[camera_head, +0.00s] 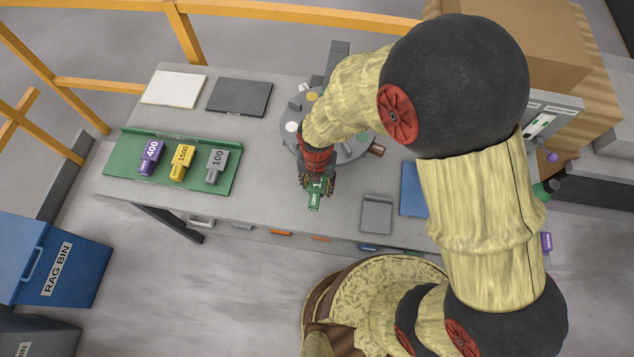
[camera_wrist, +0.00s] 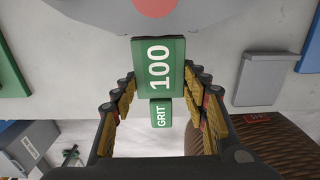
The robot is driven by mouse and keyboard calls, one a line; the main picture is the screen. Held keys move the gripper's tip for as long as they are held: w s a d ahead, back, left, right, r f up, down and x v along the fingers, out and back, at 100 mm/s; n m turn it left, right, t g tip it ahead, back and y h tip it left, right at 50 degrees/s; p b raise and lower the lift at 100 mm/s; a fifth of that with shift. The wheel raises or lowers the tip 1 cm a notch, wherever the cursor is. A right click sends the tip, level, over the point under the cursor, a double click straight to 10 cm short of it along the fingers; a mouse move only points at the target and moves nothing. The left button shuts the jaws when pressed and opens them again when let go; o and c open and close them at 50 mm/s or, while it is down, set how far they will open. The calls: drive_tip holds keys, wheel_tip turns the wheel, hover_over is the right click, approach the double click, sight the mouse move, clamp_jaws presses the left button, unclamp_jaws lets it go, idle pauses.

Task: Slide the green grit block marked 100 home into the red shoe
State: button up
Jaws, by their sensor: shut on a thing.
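My gripper (camera_head: 318,186) is shut on the green grit block (camera_head: 314,201), in front of the round grey turntable. In the head view my arm hides part of the turntable (camera_head: 361,148).
A grey pad (camera_head: 376,214) and blue pad (camera_head: 413,192) lie right. The bench front edge is close below my gripper.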

drive_tip(key=shift+w+d, duration=0.1)
drive_tip(key=shift+w, duration=1.85)
idle(1.0)
drive_tip(key=shift+s+r, duration=0.1)
drive_tip(key=shift+s, duration=0.05)
drive_tip(key=shift+s+r+p, duration=0.1)
drive_tip(key=shift+s+p, duration=0.2)
drive_tip(key=shift+s, duration=1.5)
drive_tip(key=shift+f, duration=0.2)
idle(0.3)
drive_tip(key=shift+w, duration=1.6)
idle(1.0)
